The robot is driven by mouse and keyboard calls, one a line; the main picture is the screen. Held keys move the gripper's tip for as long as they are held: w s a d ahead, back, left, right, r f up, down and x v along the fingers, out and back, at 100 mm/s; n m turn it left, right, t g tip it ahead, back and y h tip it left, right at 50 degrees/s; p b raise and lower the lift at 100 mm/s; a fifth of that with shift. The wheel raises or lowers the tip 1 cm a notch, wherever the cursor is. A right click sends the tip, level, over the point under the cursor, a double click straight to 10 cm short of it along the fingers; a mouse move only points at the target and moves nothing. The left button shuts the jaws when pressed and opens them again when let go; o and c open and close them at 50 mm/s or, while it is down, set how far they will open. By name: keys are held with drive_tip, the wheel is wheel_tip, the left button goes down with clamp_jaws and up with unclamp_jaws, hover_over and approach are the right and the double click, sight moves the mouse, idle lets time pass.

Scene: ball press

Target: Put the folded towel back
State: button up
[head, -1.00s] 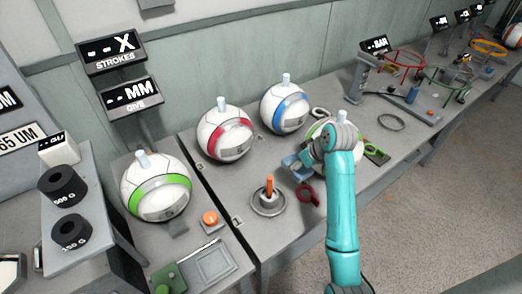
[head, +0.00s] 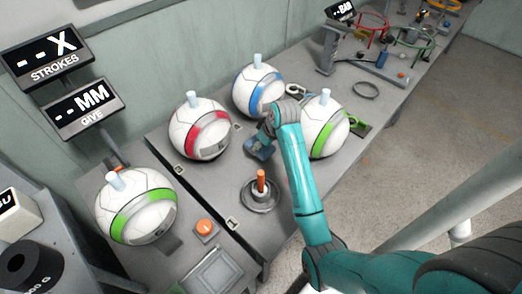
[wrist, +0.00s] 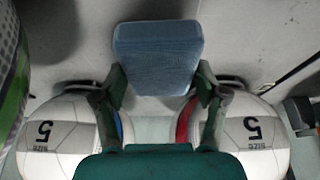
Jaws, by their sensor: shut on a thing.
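The folded towel (head: 258,149) is a small blue-grey padded block in the head view, in front of the red- and blue-banded balls. In the wrist view the towel (wrist: 158,57) shows as a blue rectangle between the fingertips. My gripper (wrist: 160,85) is shut on the towel, one dark finger at each side. In the head view my gripper (head: 268,136) is largely hidden by its own wrist. Whether the towel touches the bench cannot be told.
A red-banded ball (head: 201,129), a blue-banded ball (head: 259,91) and a green-banded ball (head: 323,128) surround my gripper closely. An upright orange-handled piece (head: 261,181) stands on a ring in front. Another green-banded ball (head: 136,207) and an orange button (head: 205,228) are at left.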

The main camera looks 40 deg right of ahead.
sight(262, 151)
drive_tip(key=shift+f, duration=1.85)
drive_tip(key=shift+f, duration=0.1)
drive_tip(key=o, duration=1.1)
drive_tip(key=shift+o, duration=0.2)
drive_tip(key=v, duration=1)
drive_tip(key=shift+r, duration=0.4)
drive_tip(key=shift+v, duration=0.75)
drive_tip(key=shift+s, duration=0.15)
